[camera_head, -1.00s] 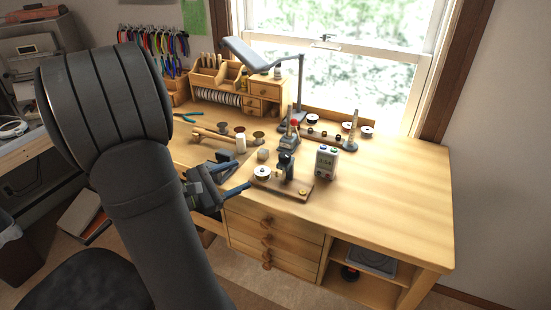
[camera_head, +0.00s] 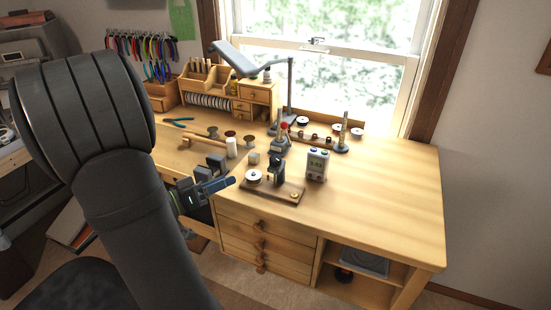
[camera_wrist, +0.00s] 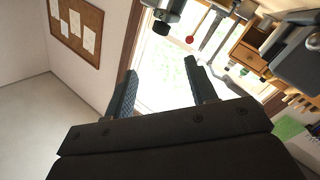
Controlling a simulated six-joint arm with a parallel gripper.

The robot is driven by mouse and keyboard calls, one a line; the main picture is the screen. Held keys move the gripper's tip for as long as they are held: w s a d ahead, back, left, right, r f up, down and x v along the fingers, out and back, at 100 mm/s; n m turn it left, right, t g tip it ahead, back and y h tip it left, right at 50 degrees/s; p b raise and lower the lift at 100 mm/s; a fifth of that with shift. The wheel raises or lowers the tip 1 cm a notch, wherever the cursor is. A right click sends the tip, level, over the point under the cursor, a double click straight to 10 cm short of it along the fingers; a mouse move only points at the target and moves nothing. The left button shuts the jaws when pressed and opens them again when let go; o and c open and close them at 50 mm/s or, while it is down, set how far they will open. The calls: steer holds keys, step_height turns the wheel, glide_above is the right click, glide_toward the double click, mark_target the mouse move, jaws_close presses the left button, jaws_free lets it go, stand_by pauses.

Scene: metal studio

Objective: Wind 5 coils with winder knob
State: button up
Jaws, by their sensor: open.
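The winder (camera_head: 272,190) stands near the desk's front edge. It has a wooden base, a white spool (camera_head: 253,176) at its left and a dark upright post (camera_head: 276,170). A small yellowish knob (camera_head: 294,196) sits at the right end of its base. My gripper (camera_head: 224,174) is open and empty, left of the winder and apart from it, by the front edge. In the wrist view my gripper (camera_wrist: 160,70) has its two dark fingers spread, with only the window behind the gap. I cannot make out the knob in that view.
A grey display unit (camera_head: 317,165) stands just behind and right of the winder. A red-tipped tool (camera_head: 283,138) stands behind it, and a spool rack (camera_head: 318,137) is at the back. A wooden organiser (camera_head: 232,95) is back left. The desk's right side (camera_head: 395,185) is clear.

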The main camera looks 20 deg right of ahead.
mark_target(275, 158)
steer(key=w+d+m, duration=0.1)
steer(key=d+m, duration=0.1)
steer(key=d, duration=0.3)
steer(key=w+d+m, duration=0.2)
steer(key=d, duration=0.4)
steer(key=w+d+m, duration=0.1)
steer(key=d+m, duration=0.2)
steer(key=d, duration=0.2)
steer(key=shift+w+d, duration=0.2)
steer(key=shift+d, duration=0.05)
steer(key=c, duration=1)
